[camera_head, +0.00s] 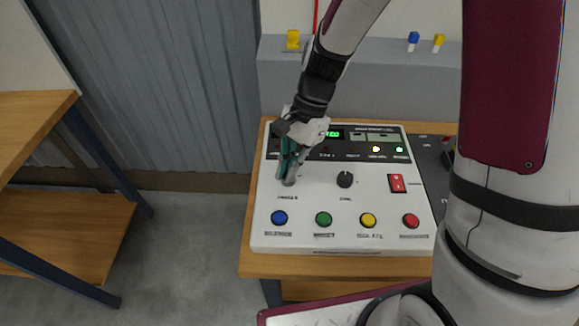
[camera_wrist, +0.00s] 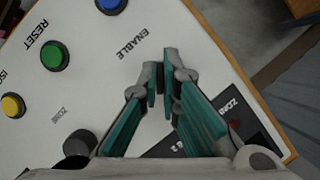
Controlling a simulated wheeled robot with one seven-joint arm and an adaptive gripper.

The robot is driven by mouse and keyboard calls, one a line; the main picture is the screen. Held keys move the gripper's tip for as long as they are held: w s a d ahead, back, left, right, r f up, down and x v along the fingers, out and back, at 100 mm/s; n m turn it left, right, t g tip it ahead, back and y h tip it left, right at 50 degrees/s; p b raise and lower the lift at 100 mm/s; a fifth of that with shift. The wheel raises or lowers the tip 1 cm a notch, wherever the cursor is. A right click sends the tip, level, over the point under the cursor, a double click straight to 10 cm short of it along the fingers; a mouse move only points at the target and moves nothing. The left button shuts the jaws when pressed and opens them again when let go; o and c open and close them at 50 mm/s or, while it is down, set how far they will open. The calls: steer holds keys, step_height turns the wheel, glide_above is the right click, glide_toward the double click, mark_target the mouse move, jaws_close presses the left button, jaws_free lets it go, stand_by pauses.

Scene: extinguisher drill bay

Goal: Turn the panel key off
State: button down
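The control panel (camera_head: 300,240) is a white sloped box on a wooden table. My gripper (camera_head: 288,180) points down onto the panel's left part, above the key's label. In the wrist view its teal fingers (camera_wrist: 161,75) converge on a small dark piece, the panel key (camera_wrist: 161,82), beside the word ENABLE. The fingertips appear to touch it from both sides. The fingers hide most of the key, so its turn angle cannot be told. In the head view the key is hidden behind the fingers.
A black zone knob (camera_head: 345,179) and a red rocker switch (camera_head: 397,183) sit right of the key. Blue (camera_head: 279,218), green (camera_head: 324,219), yellow (camera_head: 368,220) and red (camera_head: 411,221) buttons line the front. A lit display (camera_head: 333,134) is behind. A wooden shelf (camera_head: 60,235) stands left.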

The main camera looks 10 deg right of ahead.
steer(key=n+g, duration=0.1)
steer(key=n, duration=0.2)
steer(key=shift+n+h, duration=0.4)
steer(key=n+h, duration=0.1)
steer(key=n, duration=0.3)
steer(key=shift+a+h, duration=0.1)
steer(key=shift+h, duration=0.2)
steer(key=shift+n+g, duration=0.3)
steer(key=c, duration=1.8)
jaws_free()
steer(key=a+v, duration=0.1)
steer(key=v, duration=1.1)
steer(key=shift+d, duration=0.4)
